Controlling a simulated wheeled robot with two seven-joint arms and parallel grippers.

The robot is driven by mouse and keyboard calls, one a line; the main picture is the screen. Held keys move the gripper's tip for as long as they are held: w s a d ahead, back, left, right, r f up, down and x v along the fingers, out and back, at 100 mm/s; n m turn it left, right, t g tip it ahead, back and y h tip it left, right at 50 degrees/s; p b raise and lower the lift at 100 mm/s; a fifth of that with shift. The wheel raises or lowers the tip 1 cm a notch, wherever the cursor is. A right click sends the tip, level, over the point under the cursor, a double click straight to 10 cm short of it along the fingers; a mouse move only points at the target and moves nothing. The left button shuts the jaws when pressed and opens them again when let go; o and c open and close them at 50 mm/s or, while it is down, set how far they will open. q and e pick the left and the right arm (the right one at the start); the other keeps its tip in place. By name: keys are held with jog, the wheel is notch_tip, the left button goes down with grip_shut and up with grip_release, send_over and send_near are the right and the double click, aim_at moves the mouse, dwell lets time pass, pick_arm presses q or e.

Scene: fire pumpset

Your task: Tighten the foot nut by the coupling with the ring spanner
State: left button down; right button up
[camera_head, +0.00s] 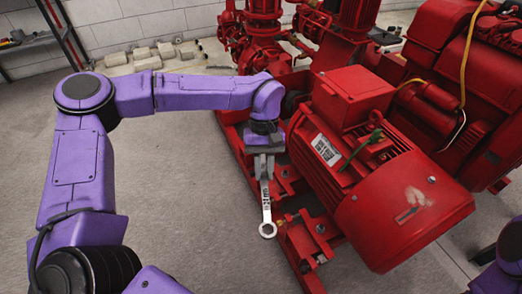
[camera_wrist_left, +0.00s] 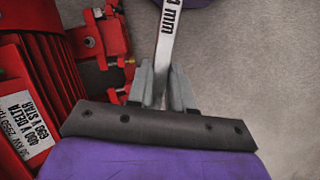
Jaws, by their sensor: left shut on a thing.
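My left gripper (camera_head: 264,168) is shut on the ring spanner (camera_head: 266,205), beside the red motor (camera_head: 345,150). The spanner is a flat silver bar with dark marking, and its ring hangs toward the bottom of the head view, over or beside the base rail. In the left wrist view the gripper (camera_wrist_left: 166,90) pinches the spanner shank (camera_wrist_left: 167,45), whose ring is out of frame. A motor foot (camera_head: 285,180) shows right of the gripper, and another foot (camera_head: 310,238) lies nearer. I cannot make out which nut is by the coupling. My right gripper is not in view.
The red base rail (camera_head: 238,140) runs along the motor's left side. Red pumps and pipes (camera_head: 265,35) stand behind, and a red engine (camera_head: 440,50) is at the right. Pale pipe fittings (camera_head: 145,58) lie by the wall. The grey floor (camera_head: 190,190) left of the base is clear.

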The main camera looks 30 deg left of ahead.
pick_arm(q)
jog(key=w+f+n+b, duration=0.1)
jog(key=f, duration=0.1)
jog(key=w+a+f+n+b, duration=0.1)
jog(key=w+f, duration=0.1)
jog(key=w+a+f+n+t+h+b, duration=0.1)
jog(key=f+n, duration=0.1)
jog(key=shift+w+a, duration=0.1)
jog(key=shift+w, duration=0.05)
jog(key=w+a+f+n+t+b, duration=0.5)
jog(key=w+a+f+n+b, duration=0.2)
jog(key=w+a+f+n, duration=0.5)
notch_tip(320, 180, down, 4)
jog(key=n, duration=0.3)
jog(key=shift+a+r+t+h, duration=0.15)
jog(key=shift+r+t+h, duration=0.1)
jog(key=shift+t+h, duration=0.05)
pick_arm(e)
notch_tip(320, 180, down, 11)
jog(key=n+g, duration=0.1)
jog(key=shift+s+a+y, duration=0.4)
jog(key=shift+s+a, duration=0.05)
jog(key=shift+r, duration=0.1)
